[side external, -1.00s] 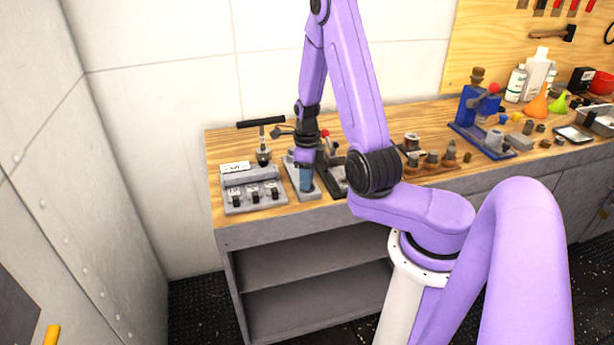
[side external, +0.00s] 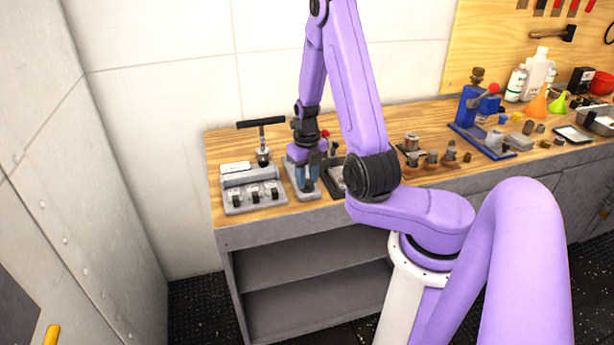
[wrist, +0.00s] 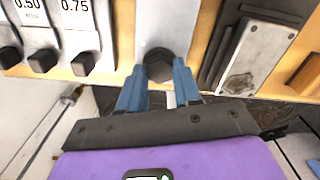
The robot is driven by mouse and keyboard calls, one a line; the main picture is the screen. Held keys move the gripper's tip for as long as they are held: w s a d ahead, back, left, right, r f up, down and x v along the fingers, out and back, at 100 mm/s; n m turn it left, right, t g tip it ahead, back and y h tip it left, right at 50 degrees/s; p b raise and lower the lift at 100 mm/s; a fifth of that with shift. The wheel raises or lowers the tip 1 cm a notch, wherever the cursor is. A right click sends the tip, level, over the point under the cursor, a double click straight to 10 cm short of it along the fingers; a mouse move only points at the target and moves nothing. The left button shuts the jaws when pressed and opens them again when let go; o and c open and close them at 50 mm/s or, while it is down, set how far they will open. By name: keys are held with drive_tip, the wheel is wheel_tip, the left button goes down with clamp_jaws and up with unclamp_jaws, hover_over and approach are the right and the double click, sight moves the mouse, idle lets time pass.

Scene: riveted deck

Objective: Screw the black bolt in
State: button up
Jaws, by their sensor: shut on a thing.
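The black bolt (wrist: 158,65) shows its hex head in the wrist view, on a light grey metal block (wrist: 157,22). My gripper (wrist: 159,70) has its two blue fingers on either side of the head, shut on it. In the side view my gripper (side external: 307,182) points down at the front part of the same grey block, and the bolt is hard to make out between the fingers. The bolt's shank is hidden, so its depth in the block cannot be told.
A grey gauge block (side external: 254,195) with several black knobs stands close on the left. A T-handled tool (side external: 262,140) stands behind it. A dark fixture (wrist: 250,60) is close on the right in the wrist view. A blue press (side external: 478,120) stands farther right.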

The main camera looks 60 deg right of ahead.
sight(307, 182)
drive_tip(key=shift+w+r+m, duration=0.1)
drive_tip(key=shift+m, duration=0.2)
idle(0.4)
drive_tip(key=o, duration=1)
drive_tip(key=shift+o, duration=0.2)
wheel_tip(307, 182, up, 17)
drive_tip(key=shift+r, duration=0.2)
